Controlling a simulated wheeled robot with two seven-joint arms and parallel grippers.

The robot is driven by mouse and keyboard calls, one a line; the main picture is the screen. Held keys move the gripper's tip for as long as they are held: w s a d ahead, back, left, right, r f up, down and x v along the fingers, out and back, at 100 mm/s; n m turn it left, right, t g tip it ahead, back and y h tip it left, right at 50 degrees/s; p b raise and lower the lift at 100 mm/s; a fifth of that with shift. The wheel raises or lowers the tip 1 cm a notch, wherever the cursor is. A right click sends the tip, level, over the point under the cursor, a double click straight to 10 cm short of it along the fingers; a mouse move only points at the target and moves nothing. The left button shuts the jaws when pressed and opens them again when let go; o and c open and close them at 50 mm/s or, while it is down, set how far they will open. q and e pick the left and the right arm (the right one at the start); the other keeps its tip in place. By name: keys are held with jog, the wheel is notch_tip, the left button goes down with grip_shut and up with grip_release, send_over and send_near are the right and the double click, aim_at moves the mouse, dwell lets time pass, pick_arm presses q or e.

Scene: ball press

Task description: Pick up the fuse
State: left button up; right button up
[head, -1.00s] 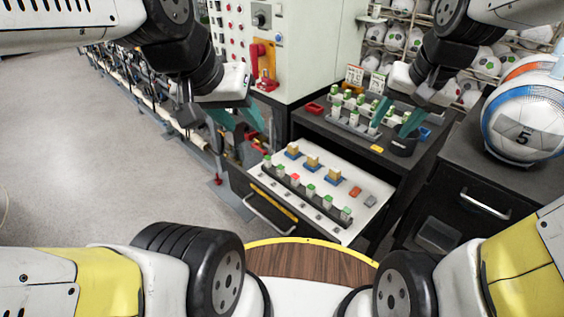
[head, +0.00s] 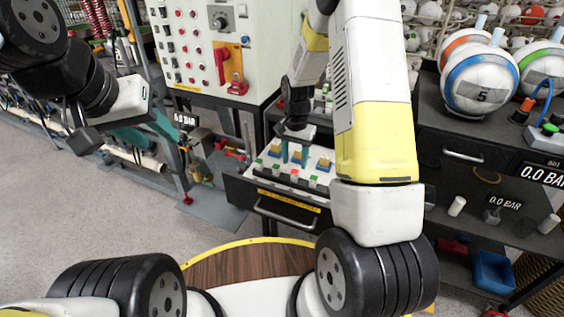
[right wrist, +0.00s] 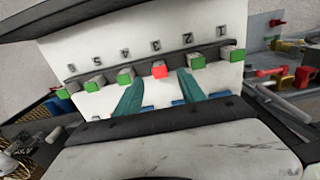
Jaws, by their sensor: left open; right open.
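A row of fuses stands in the open drawer (head: 283,197): several have green tops, and one fuse has a red top (head: 294,173). In the right wrist view the red-topped fuse (right wrist: 159,71) is mid-row, with green-topped ones on both sides. My right gripper (head: 295,160) is open and empty above the drawer. In the right wrist view its teal fingers (right wrist: 158,86) reach toward the row, one on each side of the red-topped fuse, which looks apart from them. My left gripper (head: 151,131) is open and empty, left of the control cabinet.
Yellow-and-blue pieces (head: 275,151) sit behind the fuse row. A ball (head: 481,84) rests on the counter at right. My right arm hides part of the drawer's right side.

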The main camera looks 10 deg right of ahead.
aim_at(295, 171)
notch_tip(295, 171, down, 6)
jog(key=shift+r, duration=0.1)
grip_shut()
